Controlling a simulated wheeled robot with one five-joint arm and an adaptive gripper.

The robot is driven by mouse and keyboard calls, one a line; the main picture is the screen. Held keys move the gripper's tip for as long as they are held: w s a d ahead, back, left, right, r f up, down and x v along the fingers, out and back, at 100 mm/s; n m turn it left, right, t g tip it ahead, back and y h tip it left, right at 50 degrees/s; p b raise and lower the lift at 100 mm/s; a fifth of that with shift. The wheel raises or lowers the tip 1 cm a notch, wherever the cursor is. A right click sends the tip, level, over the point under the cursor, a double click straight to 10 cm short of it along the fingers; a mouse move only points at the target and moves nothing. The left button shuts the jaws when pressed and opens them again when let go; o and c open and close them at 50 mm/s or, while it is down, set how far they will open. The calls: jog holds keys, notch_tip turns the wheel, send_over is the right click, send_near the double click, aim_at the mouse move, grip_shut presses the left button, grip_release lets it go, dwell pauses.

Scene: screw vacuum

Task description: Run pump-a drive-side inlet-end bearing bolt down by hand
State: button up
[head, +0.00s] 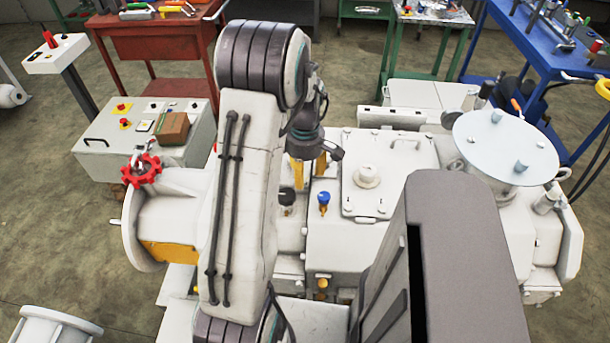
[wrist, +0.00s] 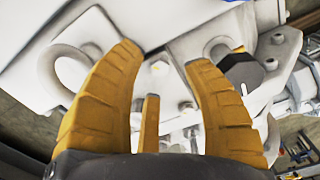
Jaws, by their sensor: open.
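My gripper (head: 310,170) is over the left part of the white pump (head: 335,240) in the head view, pointing down. In the wrist view its yellow fingers (wrist: 162,58) are spread apart with nothing held between them. I cannot tell which of these is the bearing bolt. In the head view my arm and fingers hide that part of the pump.
A black knob (wrist: 242,70) stands close to the right finger. A blue-topped fitting (head: 323,200) stands near the gripper in the head view. A red handwheel (head: 141,170) is at the pump's left. A round pale plate (head: 505,147) tops its right end.

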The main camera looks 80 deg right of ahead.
jog(key=shift+f, duration=0.75)
grip_shut()
dwell(0.4)
